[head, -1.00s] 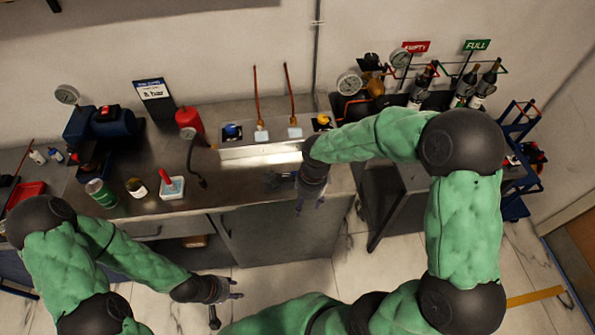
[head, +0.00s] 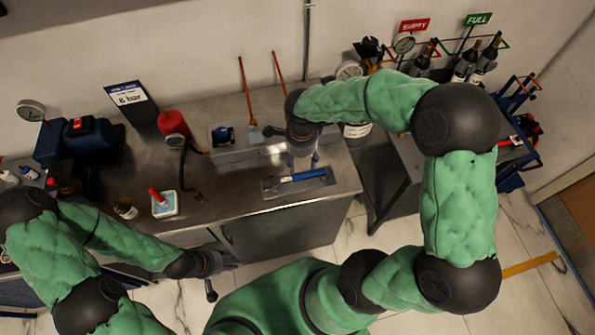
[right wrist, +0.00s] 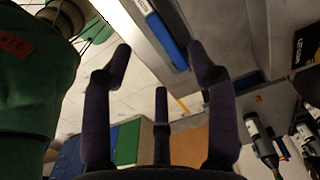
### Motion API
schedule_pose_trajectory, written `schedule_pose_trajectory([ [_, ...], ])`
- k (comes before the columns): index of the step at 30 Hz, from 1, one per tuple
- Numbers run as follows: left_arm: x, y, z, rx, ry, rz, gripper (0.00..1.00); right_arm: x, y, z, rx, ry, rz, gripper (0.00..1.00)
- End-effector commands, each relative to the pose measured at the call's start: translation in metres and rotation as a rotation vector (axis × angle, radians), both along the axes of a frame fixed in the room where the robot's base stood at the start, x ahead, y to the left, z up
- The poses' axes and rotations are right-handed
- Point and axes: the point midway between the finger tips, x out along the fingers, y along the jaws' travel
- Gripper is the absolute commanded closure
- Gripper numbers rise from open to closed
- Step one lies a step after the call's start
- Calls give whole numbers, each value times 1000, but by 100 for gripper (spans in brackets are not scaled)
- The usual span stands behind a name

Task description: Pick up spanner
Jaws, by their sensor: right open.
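The spanner (head: 303,177), with a blue handle, lies on a grey tray (head: 325,187) near the front right of the steel worktop. My right gripper (head: 303,161) is just behind and above it in the head view, pointing down and apart from it as far as I can tell. In the right wrist view the fingers of my right gripper (right wrist: 159,52) are spread and empty, with a blue bar (right wrist: 167,38), probably the spanner's handle, beyond them. My left gripper (head: 224,263) hangs low in front of the worktop. Its fingers are too small to judge.
A bottle rack (head: 465,68) stands at the back right.

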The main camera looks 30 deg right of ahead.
Motion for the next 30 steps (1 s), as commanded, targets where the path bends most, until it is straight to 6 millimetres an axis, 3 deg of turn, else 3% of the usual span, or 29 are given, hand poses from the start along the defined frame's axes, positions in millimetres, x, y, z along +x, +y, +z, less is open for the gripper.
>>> schedule_pose_trajectory([
  [3,-1,0,-4,0,2,-1,60,-1,-1,-20,0,3,0,42],
  [14,0,0,-8,0,1,0,60,-1,-1,-43,0,1,-1,42],
  [23,0,0,-15,0,0,0,60,-4,-4,-82,0,1,1,42],
  [30,0,0,-15,0,0,0,60,-4,-3,-86,1,-1,0,42],
])
